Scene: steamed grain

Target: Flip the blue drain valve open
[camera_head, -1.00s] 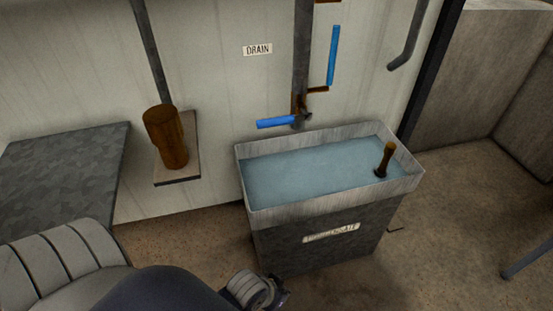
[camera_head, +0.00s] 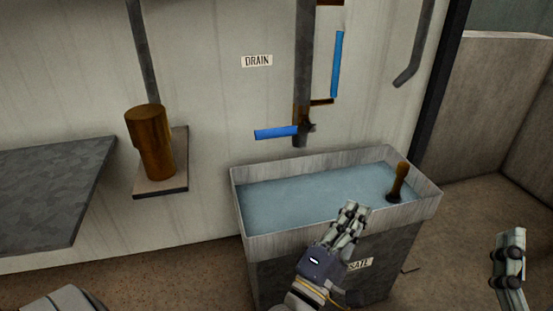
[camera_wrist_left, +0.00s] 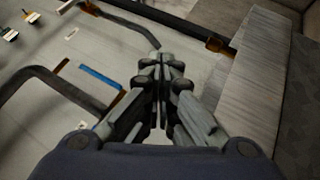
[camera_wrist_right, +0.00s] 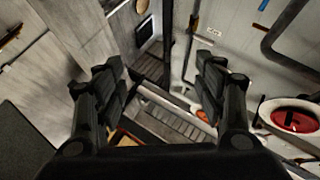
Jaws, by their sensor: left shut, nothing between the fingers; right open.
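A blue lever (camera_head: 276,132) sticks out level to the left from the valve at the lower end of a grey wall pipe (camera_head: 302,75). A second blue lever (camera_head: 337,65) stands upright to its right, above a brown fitting. The white DRAIN label (camera_head: 257,61) is left of the pipe. My left gripper (camera_head: 352,208) is shut and empty in front of the water trough, below the levers and apart from them. In the left wrist view a blue lever (camera_wrist_left: 100,77) lies left of the shut fingers; I cannot tell which. My right gripper (camera_head: 510,245) is open at the far right.
The trough (camera_head: 250,248), full of water, stands below the valve, with a brown-handled tool (camera_head: 398,182) at its right end. A rusty cylinder (camera_head: 152,145) sits on a plate to the left. A grey tabletop (camera_head: 50,190) is at far left.

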